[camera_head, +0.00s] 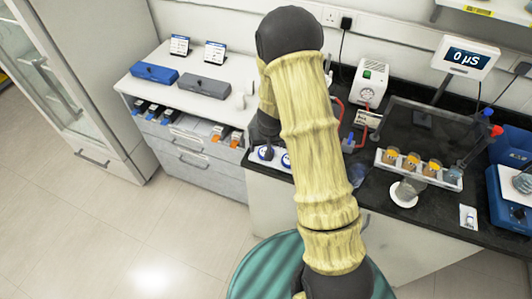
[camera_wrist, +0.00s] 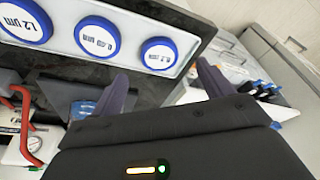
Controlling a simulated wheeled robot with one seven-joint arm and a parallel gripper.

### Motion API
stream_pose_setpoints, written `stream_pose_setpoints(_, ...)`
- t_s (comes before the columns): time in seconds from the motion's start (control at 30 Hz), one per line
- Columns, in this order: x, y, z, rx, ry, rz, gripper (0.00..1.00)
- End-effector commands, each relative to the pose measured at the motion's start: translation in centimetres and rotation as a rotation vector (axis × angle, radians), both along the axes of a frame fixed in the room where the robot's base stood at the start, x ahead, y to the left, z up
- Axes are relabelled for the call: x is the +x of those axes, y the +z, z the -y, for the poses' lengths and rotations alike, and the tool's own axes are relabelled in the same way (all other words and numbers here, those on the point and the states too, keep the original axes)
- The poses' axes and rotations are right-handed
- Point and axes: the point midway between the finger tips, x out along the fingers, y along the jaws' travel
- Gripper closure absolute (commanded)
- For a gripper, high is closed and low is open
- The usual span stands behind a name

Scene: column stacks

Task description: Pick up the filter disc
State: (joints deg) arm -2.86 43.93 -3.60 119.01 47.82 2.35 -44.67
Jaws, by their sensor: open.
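Three round filter discs with blue rims and white labelled faces sit in a row on a pale holder in the wrist view. They read about 1.2 µm (camera_wrist: 22,20), 0.45 µm (camera_wrist: 97,36) and 0.2 µm (camera_wrist: 159,53). Two of them also show in the head view, left of my arm: one (camera_head: 265,153) and another (camera_head: 286,160). My gripper (camera_wrist: 162,72) is open with nothing between its two dark fingers. The 0.2 µm disc lies beyond the fingertips, between them in the picture and apart from them. My arm hides much of the gripper in the head view.
A dark bench (camera_head: 425,210) carries a rack with orange-capped jars (camera_head: 412,160), a pump box (camera_head: 369,83) and a 0 µS display (camera_head: 465,57). Red tubing (camera_wrist: 22,115) and a gauge are near the gripper. A white drawer unit (camera_head: 195,150) stands left.

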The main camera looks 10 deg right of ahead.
Motion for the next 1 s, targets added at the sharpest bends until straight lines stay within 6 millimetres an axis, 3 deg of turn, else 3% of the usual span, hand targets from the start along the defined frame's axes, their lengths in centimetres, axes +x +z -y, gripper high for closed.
stream_pose_setpoints(0.27, 0.2, -1.1, 0.1, 0.000, -0.001, -0.004, 0.21)
stream_pose_setpoints(0.6, 1.3, -4.7, 0.2, 0.000, 0.000, -0.002, 0.21)
stream_pose_setpoints(1.0, 1.4, -5.0, 0.1, 0.000, 0.001, 0.000, 0.21)
